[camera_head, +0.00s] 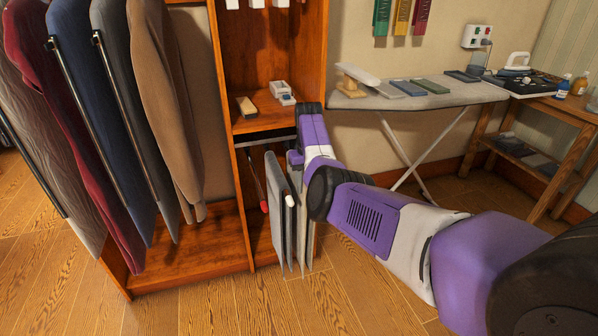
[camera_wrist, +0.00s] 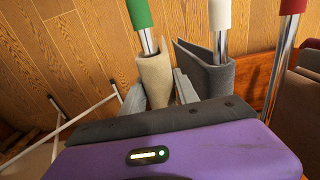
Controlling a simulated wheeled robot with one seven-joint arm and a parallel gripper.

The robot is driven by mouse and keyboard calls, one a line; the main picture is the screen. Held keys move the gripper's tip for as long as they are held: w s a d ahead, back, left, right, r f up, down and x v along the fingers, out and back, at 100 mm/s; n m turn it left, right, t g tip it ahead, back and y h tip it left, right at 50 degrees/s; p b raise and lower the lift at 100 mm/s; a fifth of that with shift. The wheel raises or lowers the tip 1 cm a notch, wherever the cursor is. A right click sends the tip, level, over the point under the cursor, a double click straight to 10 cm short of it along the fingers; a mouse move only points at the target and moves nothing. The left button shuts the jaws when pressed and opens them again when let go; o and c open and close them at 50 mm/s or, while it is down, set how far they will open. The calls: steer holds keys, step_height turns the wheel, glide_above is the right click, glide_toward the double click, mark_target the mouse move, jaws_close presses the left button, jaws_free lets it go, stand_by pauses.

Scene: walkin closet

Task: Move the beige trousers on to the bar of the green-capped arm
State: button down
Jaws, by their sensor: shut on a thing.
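In the wrist view, three chrome arms point up: the green-capped arm (camera_wrist: 141,14) at left, the white-capped arm (camera_wrist: 219,14) in the middle and the red-capped arm (camera_wrist: 288,30) at right. The beige trousers (camera_wrist: 155,72) are folded around the green-capped arm's bar, with its lower part hidden in the fold. My gripper (camera_wrist: 160,94) is shut on the beige trousers, its grey fingers on either side of the cloth. Grey trousers (camera_wrist: 208,75) hang on the white-capped bar, close beside the right finger. In the head view my gripper (camera_head: 295,158) covers the green cap.
Grey trousers (camera_head: 278,200) hang low in the wooden closet (camera_head: 235,180). Coats and sweaters (camera_head: 122,120) hang at left. The floor in front is clear.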

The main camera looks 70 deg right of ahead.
steer(key=shift+w+d+b, duration=0.45)
steer(key=shift+d+b, duration=0.1)
steer(key=shift+b, duration=0.7)
steer(key=shift+w+d+b, duration=0.1)
steer(key=shift+d+b, duration=0.05)
steer(key=shift+b, duration=0.2)
steer(key=shift+r, duration=0.1)
steer(key=shift+f+p, duration=0.2)
steer(key=shift+p, duration=0.1)
steer(key=c, duration=0.8)
jaws_free()
steer(key=shift+c, duration=0.2)
steer(key=shift+f, duration=0.1)
steer(key=shift+r+p, duration=0.85)
steer(key=shift+r, duration=3.1)
